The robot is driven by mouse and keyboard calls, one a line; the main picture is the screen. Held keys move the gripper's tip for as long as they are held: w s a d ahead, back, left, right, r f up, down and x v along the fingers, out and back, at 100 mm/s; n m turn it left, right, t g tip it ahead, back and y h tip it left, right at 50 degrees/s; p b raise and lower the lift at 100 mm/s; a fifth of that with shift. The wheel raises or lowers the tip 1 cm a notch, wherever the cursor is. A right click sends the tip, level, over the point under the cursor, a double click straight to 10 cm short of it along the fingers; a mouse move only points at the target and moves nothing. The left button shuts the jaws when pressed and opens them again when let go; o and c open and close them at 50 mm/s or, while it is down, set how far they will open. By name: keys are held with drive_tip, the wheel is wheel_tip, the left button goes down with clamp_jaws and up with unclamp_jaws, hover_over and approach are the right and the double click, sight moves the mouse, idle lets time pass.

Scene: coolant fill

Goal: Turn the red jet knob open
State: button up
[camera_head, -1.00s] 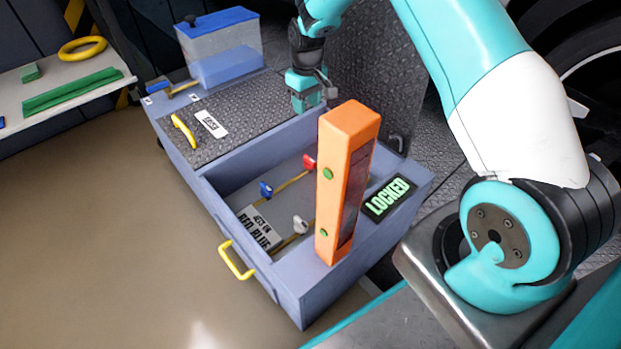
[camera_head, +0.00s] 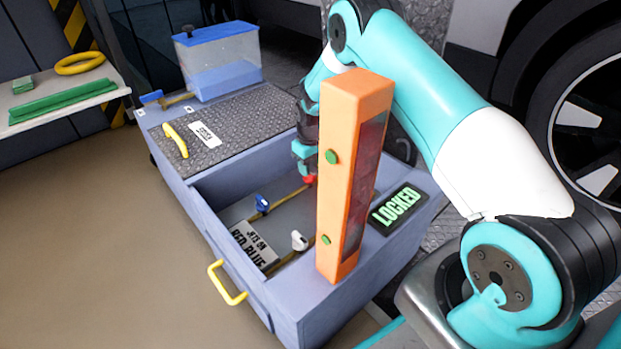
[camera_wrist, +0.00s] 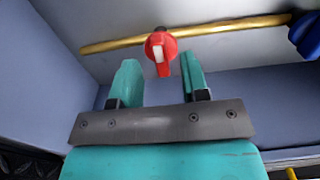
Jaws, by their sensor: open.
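The red jet knob (camera_wrist: 162,48) sits on a brass pipe (camera_wrist: 215,27) in the wrist view, with a white mark down its front. My gripper (camera_wrist: 158,80) is open, its two teal fingers apart and pointing at the knob. The knob lies just beyond the fingertips, roughly midway between them; I cannot tell whether they touch. In the head view the red knob (camera_head: 309,180) shows only partly, right below my gripper (camera_head: 305,160) and beside the orange post. The post hides part of the gripper.
The blue knob (camera_head: 262,203) and the white knob (camera_head: 299,240) sit in the same open bay, near a sign reading "JETS ON RED BLUE" (camera_head: 252,242). An orange post (camera_head: 340,220) stands close to my arm. A yellow handle (camera_head: 226,283) juts from the front.

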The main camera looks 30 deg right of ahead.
sight(309, 179)
drive_tip(key=shift+f+b, duration=0.35)
drive_tip(key=shift+f, duration=0.8)
clamp_jaws()
